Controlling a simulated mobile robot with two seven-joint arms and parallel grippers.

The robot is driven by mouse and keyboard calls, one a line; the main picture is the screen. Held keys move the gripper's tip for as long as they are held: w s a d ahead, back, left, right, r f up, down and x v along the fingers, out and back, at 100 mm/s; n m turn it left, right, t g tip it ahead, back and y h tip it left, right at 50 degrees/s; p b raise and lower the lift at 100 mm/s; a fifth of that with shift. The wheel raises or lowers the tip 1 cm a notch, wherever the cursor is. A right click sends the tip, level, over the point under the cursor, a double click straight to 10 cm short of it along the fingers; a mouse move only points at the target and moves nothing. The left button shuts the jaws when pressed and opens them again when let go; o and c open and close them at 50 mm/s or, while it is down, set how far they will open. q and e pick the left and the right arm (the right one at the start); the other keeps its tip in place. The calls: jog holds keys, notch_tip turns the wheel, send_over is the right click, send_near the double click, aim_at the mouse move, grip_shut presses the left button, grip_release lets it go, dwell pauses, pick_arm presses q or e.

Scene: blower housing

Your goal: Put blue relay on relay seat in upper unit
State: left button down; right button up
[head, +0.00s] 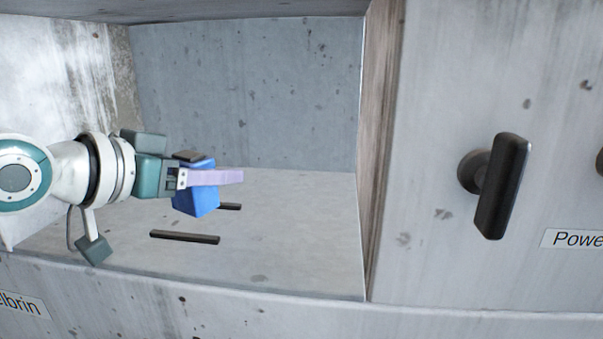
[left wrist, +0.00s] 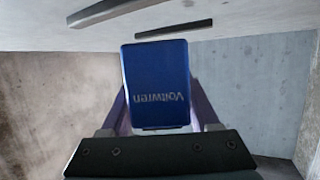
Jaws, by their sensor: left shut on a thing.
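The blue relay (head: 196,200) is a blue block held in the open compartment in the head view. In the left wrist view the relay (left wrist: 157,75) shows a face with the upside-down lettering "Voltwren". My left gripper (head: 215,177) is shut on it, with pale purple fingers on its sides. The relay seat appears as two dark parallel bars on the compartment floor, a near bar (head: 185,237) and a far bar (head: 229,206), the far one partly hidden by the relay. The relay looks tilted and above the bars; the exact gap is unclear. My right gripper is not in view.
The concrete-like compartment has a back wall (head: 250,90), a right side wall (head: 377,150) and a front lip (head: 200,290). A black handle (head: 500,186) sticks out from the panel to the right. Bare floor (head: 300,230) lies right of the bars.

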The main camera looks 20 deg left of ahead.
aim_at(179, 189)
pick_arm(q)
jog(key=shift+f, duration=0.9)
jog(key=shift+f, duration=0.2)
jog(key=shift+c, duration=0.6)
grip_release()
jog(key=shift+r, duration=0.15)
jog(key=b+v, duration=0.2)
jog(key=v, duration=0.8)
jog(key=shift+s, duration=0.15)
jog(key=shift+b+v, duration=0.3)
jog(key=shift+v, duration=0.5)
